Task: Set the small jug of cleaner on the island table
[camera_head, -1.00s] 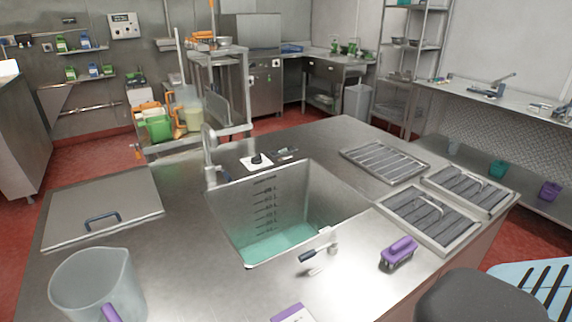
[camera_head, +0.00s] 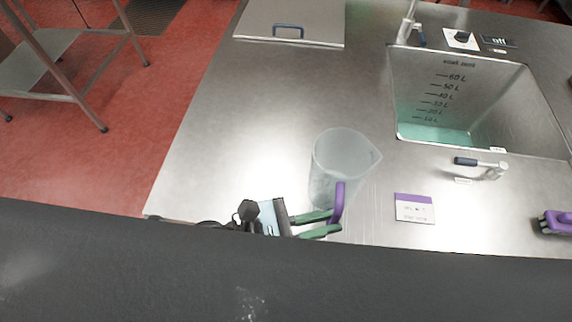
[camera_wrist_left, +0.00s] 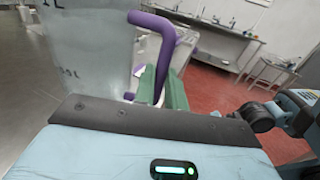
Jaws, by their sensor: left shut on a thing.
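A translucent jug (camera_head: 338,165) with a purple handle is upright over the steel island table (camera_head: 250,130), left of the sink. I cannot tell whether its base touches the top or is slightly raised, nor what is in it. My left gripper (camera_head: 333,222) has its green fingers shut on the purple handle (camera_head: 338,200), low at the near side. In the left wrist view the fingers (camera_wrist_left: 163,86) are at the handle (camera_wrist_left: 160,40), and the jug wall (camera_wrist_left: 90,50) with measuring marks fills the left. My right gripper is out of view.
The sink (camera_head: 470,100) with greenish liquid lies to the right. A purple-and-white card (camera_head: 414,208) lies right of the jug, a purple brush (camera_head: 556,222) farther right. A lid with a blue handle (camera_head: 290,22) lies at the back. The table left of the jug is clear.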

